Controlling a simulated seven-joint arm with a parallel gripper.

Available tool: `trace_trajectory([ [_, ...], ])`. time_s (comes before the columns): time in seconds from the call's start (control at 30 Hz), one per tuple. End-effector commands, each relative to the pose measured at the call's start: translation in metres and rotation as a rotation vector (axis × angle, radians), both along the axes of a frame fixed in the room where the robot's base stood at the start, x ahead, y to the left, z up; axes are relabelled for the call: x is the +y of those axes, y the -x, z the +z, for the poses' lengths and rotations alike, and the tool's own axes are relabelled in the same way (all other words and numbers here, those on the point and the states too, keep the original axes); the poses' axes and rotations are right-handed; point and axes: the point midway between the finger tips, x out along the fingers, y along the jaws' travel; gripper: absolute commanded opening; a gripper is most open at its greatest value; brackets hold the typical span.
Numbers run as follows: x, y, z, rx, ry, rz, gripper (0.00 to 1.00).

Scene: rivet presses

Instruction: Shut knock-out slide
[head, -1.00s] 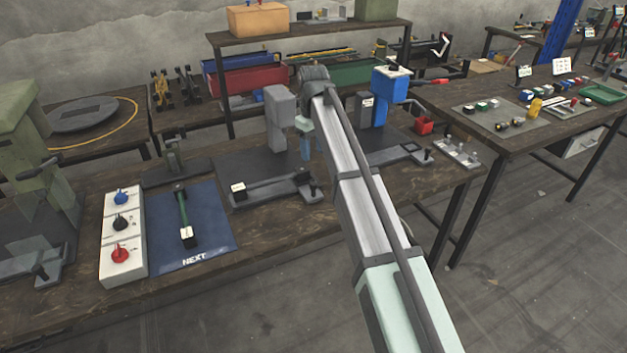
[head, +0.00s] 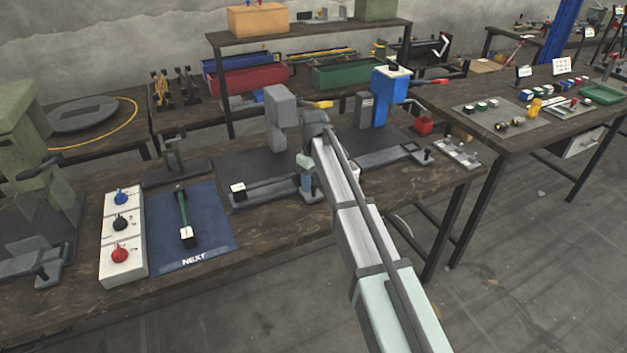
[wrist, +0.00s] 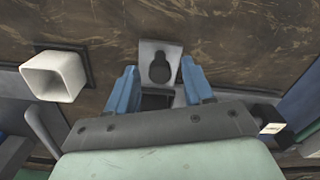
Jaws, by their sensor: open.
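The knock-out slide (head: 265,190) lies low in front of the grey press (head: 280,118) on the bench. Its left end has a block with a white label (head: 238,190), and its right end is mostly hidden by my gripper (head: 307,187). In the wrist view, my gripper (wrist: 158,90) is open, with a blue finger on each side. A dark rounded knob (wrist: 160,69) on a grey plate (wrist: 160,48) shows between and just beyond the fingertips. I cannot tell whether the fingers touch it.
A blue press (head: 388,98) with its own slide stands to the right. A blue mat (head: 205,225) and a white box with three knobs (head: 122,238) are to the left. In the wrist view, a pale hollow square piece (wrist: 53,78) stands left of my gripper.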

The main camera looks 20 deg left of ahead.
Motion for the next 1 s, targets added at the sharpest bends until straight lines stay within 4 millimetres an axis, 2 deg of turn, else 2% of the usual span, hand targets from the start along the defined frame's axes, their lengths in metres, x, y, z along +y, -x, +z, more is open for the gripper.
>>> trace_trajectory([
  [0.17,0.0001,0.0,0.0001,0.0,0.0,0.0,0.52],
  [0.7,0.0001,0.0,0.0004,0.0,0.0,0.0,0.01],
  [1.0,0.0001,0.0,0.0005,0.0,0.0,0.0,0.0],
])
